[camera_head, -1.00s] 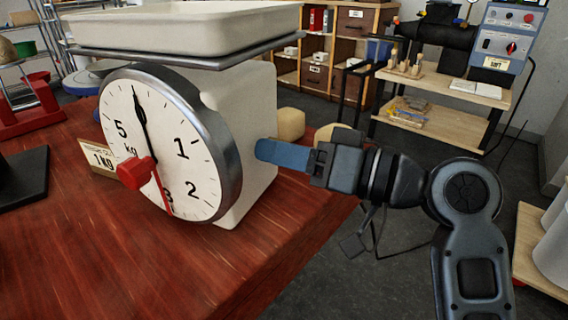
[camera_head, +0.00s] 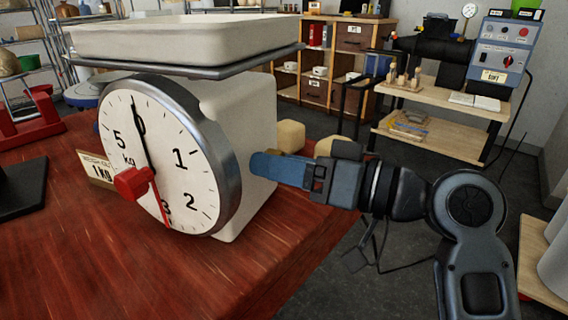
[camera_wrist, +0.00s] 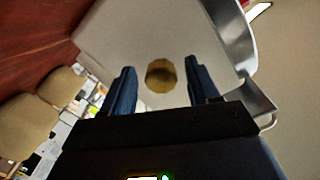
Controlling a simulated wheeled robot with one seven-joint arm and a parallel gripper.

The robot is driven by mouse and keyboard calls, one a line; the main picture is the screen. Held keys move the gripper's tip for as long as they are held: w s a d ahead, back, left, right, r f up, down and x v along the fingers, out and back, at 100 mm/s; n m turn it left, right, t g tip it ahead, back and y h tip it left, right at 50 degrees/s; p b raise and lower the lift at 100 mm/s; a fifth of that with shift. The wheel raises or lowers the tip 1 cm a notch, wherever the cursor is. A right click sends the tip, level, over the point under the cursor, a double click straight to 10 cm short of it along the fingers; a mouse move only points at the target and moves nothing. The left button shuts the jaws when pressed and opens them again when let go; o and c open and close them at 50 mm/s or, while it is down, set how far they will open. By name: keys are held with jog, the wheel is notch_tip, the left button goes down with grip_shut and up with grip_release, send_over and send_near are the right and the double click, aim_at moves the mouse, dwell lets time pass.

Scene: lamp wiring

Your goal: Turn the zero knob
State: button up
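A white scale (camera_head: 240,110) with a round dial (camera_head: 180,140) stands on the red wooden table. Its black needle points near the 0, and a red pointer sits at the lower dial by the 3. The brass zero knob (camera_wrist: 161,75) shows on the scale's pale side in the wrist view. In the head view the knob is hidden behind my fingers. My gripper (camera_wrist: 158,70) is open, with one blue finger on each side of the knob in the picture and gaps visible on both sides. In the head view my gripper (camera_head: 256,164) reaches the scale's right side.
A white pan (camera_head: 185,38) tops the scale. A 1 KG card (camera_head: 97,170) stands left of the dial. Yellowish blocks (camera_head: 290,135) lie behind my fingers on the table. A workbench (camera_head: 440,125) and shelves are at the back.

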jog(key=shift+r, duration=0.1)
jog(key=v, duration=0.7)
jog(key=shift+s+d, duration=0.15)
jog(key=shift+d, duration=0.2)
